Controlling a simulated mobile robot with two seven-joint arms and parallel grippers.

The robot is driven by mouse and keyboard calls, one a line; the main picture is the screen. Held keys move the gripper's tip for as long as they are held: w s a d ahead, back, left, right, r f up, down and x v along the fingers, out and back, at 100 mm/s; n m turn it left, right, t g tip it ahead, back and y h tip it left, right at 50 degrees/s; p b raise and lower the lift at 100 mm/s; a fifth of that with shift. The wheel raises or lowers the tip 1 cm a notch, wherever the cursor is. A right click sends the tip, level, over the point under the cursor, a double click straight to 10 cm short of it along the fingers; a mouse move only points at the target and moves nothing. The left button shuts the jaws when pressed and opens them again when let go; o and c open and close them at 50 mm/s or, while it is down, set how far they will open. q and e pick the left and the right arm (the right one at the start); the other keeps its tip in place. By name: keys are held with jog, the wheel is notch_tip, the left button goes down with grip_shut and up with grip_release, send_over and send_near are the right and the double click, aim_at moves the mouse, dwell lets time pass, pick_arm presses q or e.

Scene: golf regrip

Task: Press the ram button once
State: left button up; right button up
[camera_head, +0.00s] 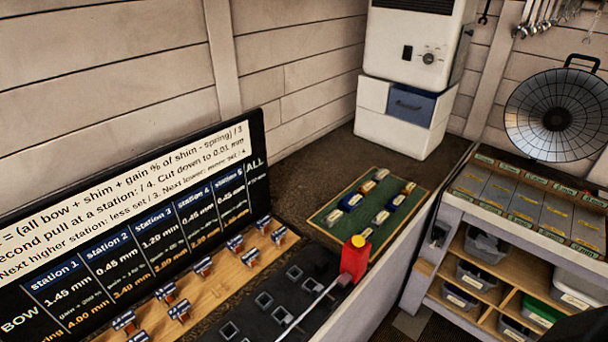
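A red block-shaped unit (354,262) stands upright at the right end of a black fixture (310,270) on the bench. A yellow button (359,241) sits on its top; I take this to be the ram button. Nothing touches the button in this view. A pale rod (308,309) runs from the red unit down to the lower left over the black fixture. Neither of my grippers shows in the head view.
A board with station figures (140,225) leans behind a wooden strip (215,279) holding several blue-and-white clamps. A green tray (405,207) with small parts lies behind the red unit. A white cabinet (404,114) and shelving with bins (477,262) stand further back.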

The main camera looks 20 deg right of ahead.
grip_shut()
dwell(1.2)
